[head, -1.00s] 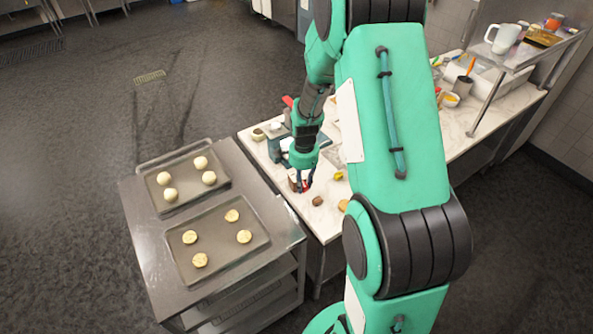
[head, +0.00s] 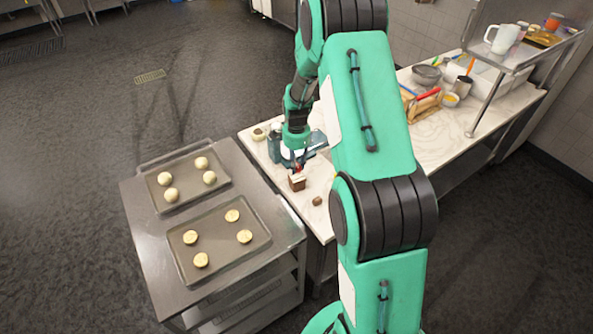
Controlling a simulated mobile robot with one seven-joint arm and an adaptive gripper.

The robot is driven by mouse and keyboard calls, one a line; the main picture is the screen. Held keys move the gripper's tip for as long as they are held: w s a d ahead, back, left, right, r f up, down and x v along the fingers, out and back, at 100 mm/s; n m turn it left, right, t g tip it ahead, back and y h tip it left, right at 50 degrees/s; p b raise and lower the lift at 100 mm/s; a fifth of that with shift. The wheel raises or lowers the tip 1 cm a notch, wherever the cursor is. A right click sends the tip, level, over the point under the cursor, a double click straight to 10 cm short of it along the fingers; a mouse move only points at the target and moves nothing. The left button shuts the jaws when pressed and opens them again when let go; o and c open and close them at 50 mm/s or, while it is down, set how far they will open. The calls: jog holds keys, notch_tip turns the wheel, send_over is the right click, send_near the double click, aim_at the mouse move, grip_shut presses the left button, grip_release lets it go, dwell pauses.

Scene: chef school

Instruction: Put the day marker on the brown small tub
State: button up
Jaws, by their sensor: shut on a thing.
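A small brown tub (head: 297,185) with a pale top stands on the marble counter near its left end in the head view. My gripper (head: 298,168) points down just above and behind the tub. It is shut on a small red piece (head: 299,168), apparently the day marker, which is mostly hidden between the fingers. I cannot tell whether the red piece touches the tub's top.
A small brown round thing (head: 317,201) lies right of the tub. A steel trolley (head: 145,225) with two trays of dough pieces is on the left. Bowls and a wooden rack (head: 421,104) stand farther right on the counter.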

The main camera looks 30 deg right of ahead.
aim_at(297, 170)
jog(key=shift+f, duration=1.75)
jog(key=shift+f, duration=0.2)
jog(key=o, duration=0.9)
jog(key=shift+o, duration=0.2)
jog(key=shift+r, duration=0.15)
notch_tip(297, 170, up, 12)
jog(key=shift+r, duration=0.1)
